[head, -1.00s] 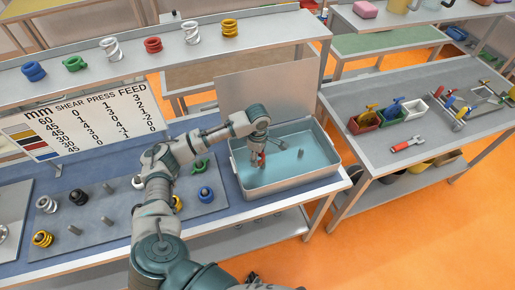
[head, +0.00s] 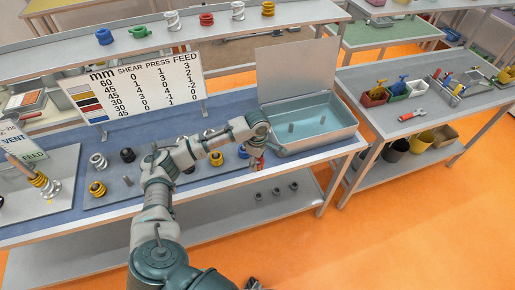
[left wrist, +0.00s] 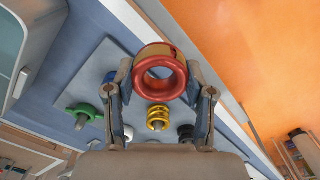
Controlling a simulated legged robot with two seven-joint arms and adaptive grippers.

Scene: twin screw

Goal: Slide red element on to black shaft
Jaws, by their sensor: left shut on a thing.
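A red ring-shaped element (left wrist: 141,86) is held between the two fingers of my left gripper (left wrist: 160,82), its round hole facing the left wrist camera. In the head view my left gripper (head: 257,163) is beside the front left corner of the grey tray, with a bit of red between its fingers. A shaft (head: 37,176) with yellow and silver elements stands tilted on a plate at the far left. I cannot tell whether this is the black shaft.
The grey tray (head: 278,147) holds blue liquid and grey pieces. A peg board (head: 110,197) carries silver, black, yellow, green and blue elements; yellow (left wrist: 158,115) and green (left wrist: 84,112) ones show below the gripper. A number sign (head: 145,83) stands behind the board.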

